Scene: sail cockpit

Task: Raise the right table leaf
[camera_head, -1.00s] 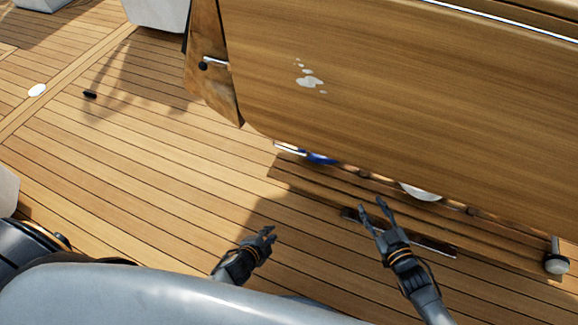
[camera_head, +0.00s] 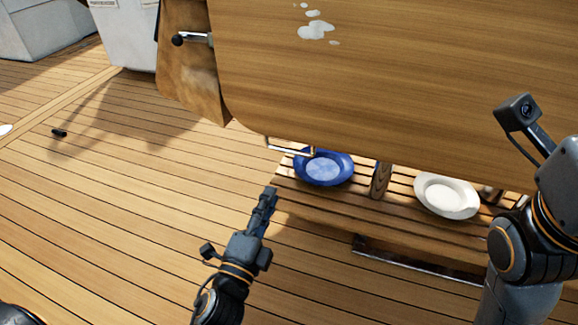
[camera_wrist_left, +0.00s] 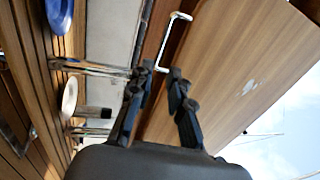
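The wooden table leaf (camera_head: 370,75) hangs down steeply across the top of the head view, with pale spots on its face. It also shows in the left wrist view (camera_wrist_left: 225,70), slanting above the fingers. My left gripper (camera_head: 270,192) is below and in front of the leaf's lower left edge, apart from it in the head view. A bent metal bar (camera_wrist_left: 174,35) shows just beyond the fingertips. My right wrist is at the right edge of the head view; its fingers are not visible.
A blue plate (camera_head: 323,168) and a white plate (camera_head: 446,195) rest on slats under the leaf. A metal latch with a dark knob (camera_head: 192,39) sits by the leaf's left edge. The deck at left is mostly clear, with a small dark fitting (camera_head: 59,133).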

